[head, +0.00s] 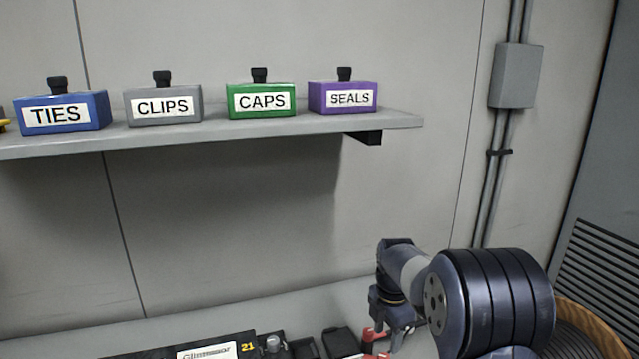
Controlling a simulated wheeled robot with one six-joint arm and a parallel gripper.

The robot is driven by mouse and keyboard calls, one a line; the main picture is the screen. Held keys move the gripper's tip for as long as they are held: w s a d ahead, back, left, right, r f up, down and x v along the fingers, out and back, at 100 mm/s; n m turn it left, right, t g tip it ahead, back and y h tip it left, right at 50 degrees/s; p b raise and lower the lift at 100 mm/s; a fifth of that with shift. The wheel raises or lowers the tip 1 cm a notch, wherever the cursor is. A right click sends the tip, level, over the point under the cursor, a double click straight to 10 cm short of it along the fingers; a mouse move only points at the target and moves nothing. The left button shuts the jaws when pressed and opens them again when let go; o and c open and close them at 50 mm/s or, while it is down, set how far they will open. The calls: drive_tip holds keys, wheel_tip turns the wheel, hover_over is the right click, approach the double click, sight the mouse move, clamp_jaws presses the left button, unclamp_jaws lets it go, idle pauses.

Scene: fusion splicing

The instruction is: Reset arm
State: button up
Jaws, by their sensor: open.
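My arm (490,300) is at the lower right, folded over the bench. My gripper (373,345) is at its end, low in the picture, with red fingers apart and nothing seen between them. The lower part of the gripper is cut off by the bottom edge. A small black box (341,341) lies on the bench just left of the fingers; I cannot tell whether they touch.
A wall shelf (220,134) holds boxes marked TIES (95,104), CLIPS (190,92), CAPS (262,88) and SEALS (368,84). A dark labelled device (250,343) is on the bench (290,306). A cable reel (588,325) stands at right. The wall below the shelf is clear.

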sight(385, 357)
wheel_tip(385, 357, down, 7)
drive_tip(key=shift+s+r, duration=0.1)
drive_tip(key=shift+r+m, duration=0.2)
drive_tip(key=shift+m, duration=0.7)
drive_tip(key=m, duration=0.4)
drive_tip(key=shift+p, duration=0.4)
drive_tip(key=m+p, duration=0.1)
drive_tip(key=m, duration=0.5)
drive_tip(key=m+p, duration=0.1)
drive_tip(key=m, duration=0.5)
drive_tip(key=shift+m+p, duration=0.3)
drive_tip(key=shift+p, duration=0.05)
drive_tip(key=m+p, duration=0.2)
drive_tip(key=m, duration=0.3)
drive_tip(key=shift+m, duration=0.3)
